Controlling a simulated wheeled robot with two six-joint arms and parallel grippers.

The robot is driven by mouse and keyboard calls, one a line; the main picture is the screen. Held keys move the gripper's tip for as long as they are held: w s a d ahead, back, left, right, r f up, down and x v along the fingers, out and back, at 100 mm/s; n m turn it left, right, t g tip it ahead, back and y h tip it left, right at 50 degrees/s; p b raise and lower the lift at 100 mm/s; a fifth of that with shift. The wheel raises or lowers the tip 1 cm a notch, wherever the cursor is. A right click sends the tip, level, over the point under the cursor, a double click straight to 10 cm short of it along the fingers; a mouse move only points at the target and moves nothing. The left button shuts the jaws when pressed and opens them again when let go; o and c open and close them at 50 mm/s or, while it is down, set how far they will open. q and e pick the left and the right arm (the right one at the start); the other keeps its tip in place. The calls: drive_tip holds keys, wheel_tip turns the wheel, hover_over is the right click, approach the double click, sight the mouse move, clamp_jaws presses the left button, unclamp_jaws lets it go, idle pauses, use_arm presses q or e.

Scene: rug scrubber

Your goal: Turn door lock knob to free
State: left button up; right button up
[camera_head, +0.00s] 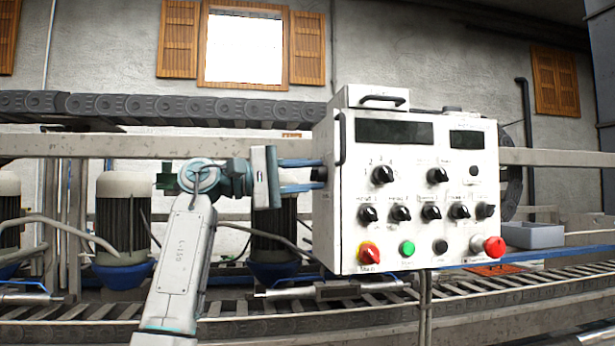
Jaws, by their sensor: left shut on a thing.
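A white control box (372,228) stands at right of centre, with black knobs, buttons and two dark displays on its front. A small dark knob (320,174) on its left side, seen edge-on, looks like the door lock knob. My left gripper (312,175) reaches it from the left, one finger above and one below, and is shut on it. The fingertips partly hide the knob, and I cannot tell which way it is turned. My right gripper is not in view.
A black handle (341,139) is on the box's left front edge, close to my fingers. A red mushroom button (494,247) and a red-yellow switch (369,253) are on the front. A roller conveyor (230,328) runs below, with motors (123,215) behind my arm.

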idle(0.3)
use_arm(q)
drive_tip(key=o, duration=1)
drive_tip(key=shift+c, duration=0.2)
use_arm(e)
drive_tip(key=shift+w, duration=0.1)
use_arm(q)
drive_tip(key=shift+a, duration=0.15)
drive_tip(key=b+v, duration=0.3)
drive_tip(key=v, duration=0.7)
drive_tip(key=shift+a, duration=0.3)
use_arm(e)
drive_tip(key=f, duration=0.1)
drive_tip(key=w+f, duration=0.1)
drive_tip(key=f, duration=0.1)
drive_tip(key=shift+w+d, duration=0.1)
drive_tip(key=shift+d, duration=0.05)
use_arm(q)
drive_tip(key=shift+s+f, duration=0.1)
drive_tip(key=shift+s, duration=0.05)
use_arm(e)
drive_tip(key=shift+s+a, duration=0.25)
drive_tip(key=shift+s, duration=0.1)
